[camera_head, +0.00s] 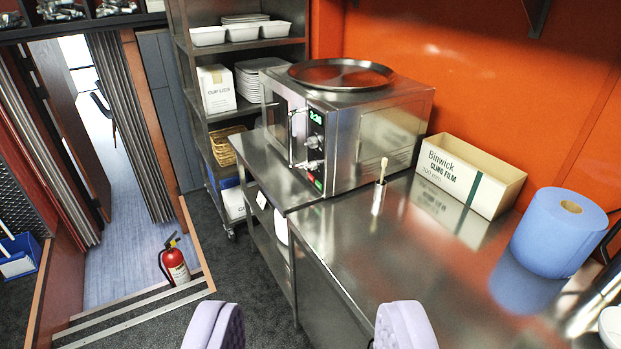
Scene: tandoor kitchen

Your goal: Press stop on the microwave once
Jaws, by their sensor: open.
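The microwave (375,140) is a steel box on the steel counter, with a round metal tray (341,74) on top. Its front faces left and shows at a slant. The control panel (315,145) has a green lit display (316,117), knobs below it, and small red and green buttons (317,182) near the bottom. Which of these is stop is too small to read. The door handle (292,138) is beside the panel. My gripper (311,330) shows as two pale lilac fingertips at the bottom edge, wide apart, with nothing between them. It is well short of the microwave.
Shelving (215,115) stands behind. A red fire extinguisher (174,263) is by the steps at left. Dark floor left of the counter is free.

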